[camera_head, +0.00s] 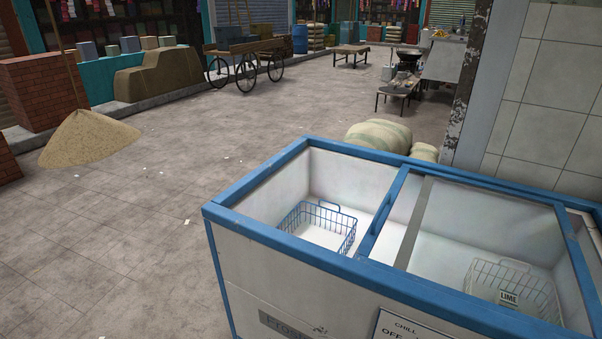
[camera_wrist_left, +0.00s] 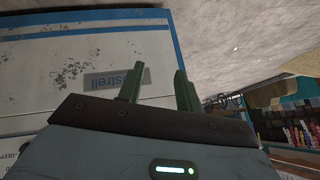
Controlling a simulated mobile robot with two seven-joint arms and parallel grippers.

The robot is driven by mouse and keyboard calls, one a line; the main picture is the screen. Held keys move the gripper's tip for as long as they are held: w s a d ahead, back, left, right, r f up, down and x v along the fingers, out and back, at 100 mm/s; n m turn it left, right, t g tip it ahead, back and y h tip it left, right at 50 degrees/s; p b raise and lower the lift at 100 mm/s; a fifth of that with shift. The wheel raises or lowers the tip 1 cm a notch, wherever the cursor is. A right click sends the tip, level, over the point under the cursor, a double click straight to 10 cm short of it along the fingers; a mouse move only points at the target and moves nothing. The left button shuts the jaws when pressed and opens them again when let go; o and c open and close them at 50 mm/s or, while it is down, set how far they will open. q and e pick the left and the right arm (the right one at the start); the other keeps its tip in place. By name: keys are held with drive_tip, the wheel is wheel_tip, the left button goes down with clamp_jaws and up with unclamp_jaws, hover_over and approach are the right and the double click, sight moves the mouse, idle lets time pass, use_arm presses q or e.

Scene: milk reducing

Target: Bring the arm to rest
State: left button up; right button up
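My left gripper (camera_wrist_left: 159,80) shows in the left wrist view with its two dark green fingers apart and nothing between them. Behind the fingers is the white, scuffed side of the chest freezer with its blue edge (camera_wrist_left: 75,37) and a grey name plate. Neither of my arms shows in the head view, and my right gripper is in no view. The head view shows the blue-framed freezer (camera_head: 255,228) from above. A blue wire basket (camera_head: 318,222) stands in its left part, and a white wire basket (camera_head: 512,285) with a LIME tag is in the right part.
A tiled pillar wall (camera_head: 560,95) rises behind the freezer's right end, and pale sacks (camera_head: 380,136) lie behind it. A heap of sand (camera_head: 90,138) is at the left. A wooden cart (camera_head: 245,62) stands farther back. The paved floor left of the freezer is mostly open.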

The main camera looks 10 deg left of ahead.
use_arm(q)
drive_tip(key=s+d+r+m+h, duration=0.1)
drive_tip(key=s+d, duration=0.1)
drive_tip(key=s, duration=0.4)
drive_tip(key=s+d+r+m+h, duration=0.1)
drive_tip(key=s+d+r, duration=0.15)
drive_tip(key=s, duration=0.35)
drive_tip(key=d+f+n+t, duration=0.1)
drive_tip(key=d+n, duration=0.4)
drive_tip(key=d, duration=0.7)
drive_tip(key=shift+n, duration=0.4)
